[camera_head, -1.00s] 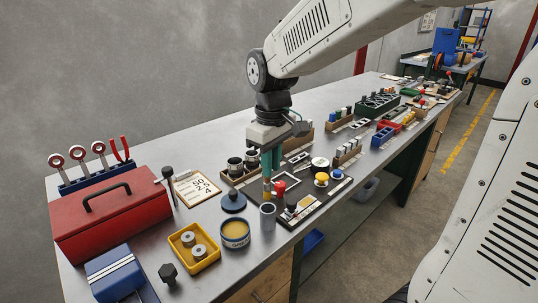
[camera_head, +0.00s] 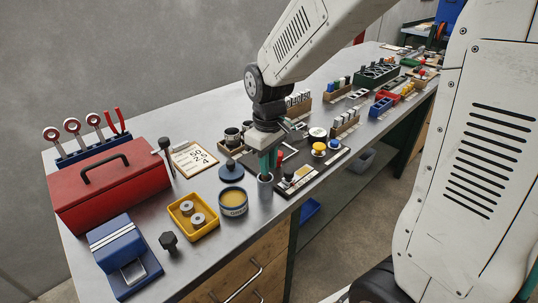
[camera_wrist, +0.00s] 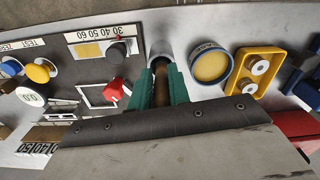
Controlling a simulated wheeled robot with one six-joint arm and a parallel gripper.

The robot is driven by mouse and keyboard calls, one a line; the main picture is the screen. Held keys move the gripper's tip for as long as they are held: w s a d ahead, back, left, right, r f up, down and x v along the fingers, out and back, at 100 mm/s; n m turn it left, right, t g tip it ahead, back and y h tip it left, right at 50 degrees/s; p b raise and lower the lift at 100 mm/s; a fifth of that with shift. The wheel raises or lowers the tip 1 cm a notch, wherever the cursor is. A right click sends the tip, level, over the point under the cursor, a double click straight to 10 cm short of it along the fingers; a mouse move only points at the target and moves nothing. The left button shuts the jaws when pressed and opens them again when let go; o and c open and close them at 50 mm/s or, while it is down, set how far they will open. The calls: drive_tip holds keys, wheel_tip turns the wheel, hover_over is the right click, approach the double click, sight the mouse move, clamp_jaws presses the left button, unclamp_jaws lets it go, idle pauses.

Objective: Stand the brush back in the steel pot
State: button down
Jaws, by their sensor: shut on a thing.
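The steel pot (camera_head: 265,190) is a small grey cylinder standing upright near the front edge of the bench. My gripper (camera_head: 267,164) is directly above it, pointing down, with its green fingers close to the rim. In the wrist view the fingers (camera_wrist: 160,88) are shut on the brush (camera_wrist: 161,92), of which a brown part shows between them. The brush's far end reaches the mouth of the pot (camera_wrist: 159,62) and looks to be inside it. That lower end and its depth are hidden.
A tin of yellow grease (camera_head: 233,203) and a yellow tray (camera_head: 194,217) with metal rolls stand left of the pot. A dark round lid (camera_head: 235,172) lies behind the tin. A dark panel (camera_head: 300,185) with knobs and a red-handled switch is close on the right.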

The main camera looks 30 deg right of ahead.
drive_tip(key=shift+f, duration=0.1)
drive_tip(key=c, duration=1.2)
unclamp_jaws()
drive_tip(key=shift+c, duration=0.2)
wheel_tip(320, 180, up, 8)
drive_tip(key=shift+f, duration=0.1)
drive_tip(key=s+d+r+m, duration=0.1)
drive_tip(key=s+r+m, duration=0.1)
drive_tip(key=s, duration=0.8)
drive_tip(key=s+d+r+m+t, duration=0.1)
drive_tip(key=s+r+m, duration=0.1)
drive_tip(key=s, duration=0.9)
drive_tip(key=shift+d+m, duration=0.35)
drive_tip(key=shift+m, duration=0.25)
